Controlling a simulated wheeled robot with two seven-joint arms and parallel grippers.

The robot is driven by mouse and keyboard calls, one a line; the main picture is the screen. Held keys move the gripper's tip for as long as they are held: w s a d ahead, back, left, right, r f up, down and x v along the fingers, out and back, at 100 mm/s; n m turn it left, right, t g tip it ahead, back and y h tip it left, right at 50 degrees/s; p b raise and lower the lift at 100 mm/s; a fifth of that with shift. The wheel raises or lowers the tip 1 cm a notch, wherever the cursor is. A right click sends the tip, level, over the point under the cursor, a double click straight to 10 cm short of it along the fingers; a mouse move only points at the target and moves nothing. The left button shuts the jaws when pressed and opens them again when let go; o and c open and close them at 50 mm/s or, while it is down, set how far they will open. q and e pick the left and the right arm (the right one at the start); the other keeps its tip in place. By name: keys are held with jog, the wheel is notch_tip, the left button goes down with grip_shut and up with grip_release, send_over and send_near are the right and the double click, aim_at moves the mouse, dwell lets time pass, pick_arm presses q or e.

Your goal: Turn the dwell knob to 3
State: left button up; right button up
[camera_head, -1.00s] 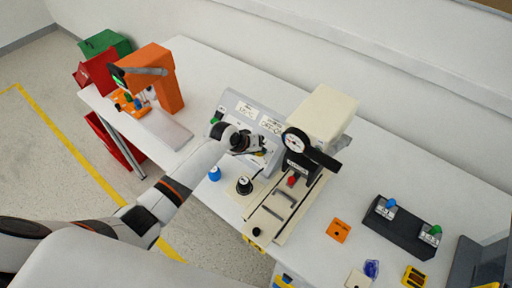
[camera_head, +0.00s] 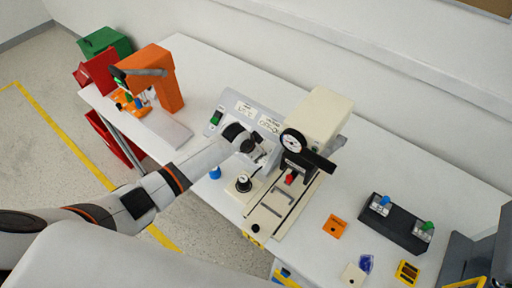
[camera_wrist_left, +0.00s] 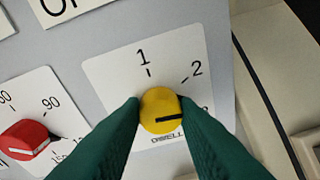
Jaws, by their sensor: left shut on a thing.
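The yellow dwell knob (camera_wrist_left: 161,111) sits on a white dial label (camera_wrist_left: 110,72) marked 1 at the top and 2 at the upper right. A third mark at the right is mostly hidden by a finger. The knob's black line points right, below the 2 tick, toward that hidden mark. My left gripper's green fingers (camera_wrist_left: 162,108) are shut on the knob from both sides. In the head view my left gripper (camera_head: 255,150) is at the grey control panel (camera_head: 227,112) and hides the knob. My right gripper is not in view.
A red knob (camera_wrist_left: 28,139) sits left of the yellow one. A press with a round gauge (camera_head: 293,141) stands close right of the panel. A black knob (camera_head: 243,183) and blue knob (camera_head: 215,172) are in front. An orange machine (camera_head: 166,80) stands left.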

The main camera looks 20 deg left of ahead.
pick_arm(q)
jog(key=m, duration=0.4)
jog(key=shift+d+y+p, duration=0.1)
jog(key=shift+y+p, duration=0.3)
jog(key=shift+s+m, duration=0.1)
jog(key=shift+m, duration=0.3)
jog(key=o, duration=1)
jog(key=v, duration=1.2)
jog(key=shift+s+f+b, duration=0.15)
jog(key=shift+s+b, duration=0.1)
jog(key=shift+b, duration=0.05)
